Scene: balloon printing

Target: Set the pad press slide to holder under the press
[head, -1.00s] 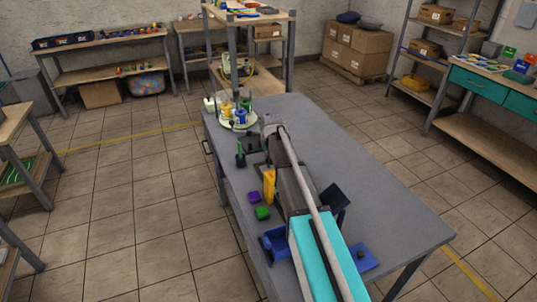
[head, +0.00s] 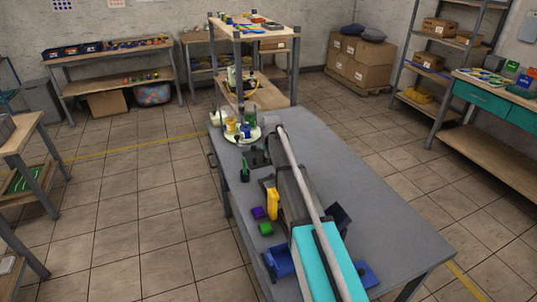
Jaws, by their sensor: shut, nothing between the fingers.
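The pad press appears to be the turquoise and grey machine (head: 309,254) on the grey table (head: 385,203); my arm crosses in front of it and hides part. A small green and black upright piece (head: 244,168) stands near the table's left edge, perhaps the slide's knob. My gripper (head: 257,158) is small and dark at the far end of my arm, just right of this piece. It is shut and empty. I cannot tell whether it touches the piece. The slide's exact position and the holder are too small to make out.
A round stand with coloured cups (head: 242,133) is at the table's far left corner. A yellow block (head: 272,203), a purple block (head: 258,213) and a green block (head: 265,228) lie left of the machine. The table's right side is largely clear.

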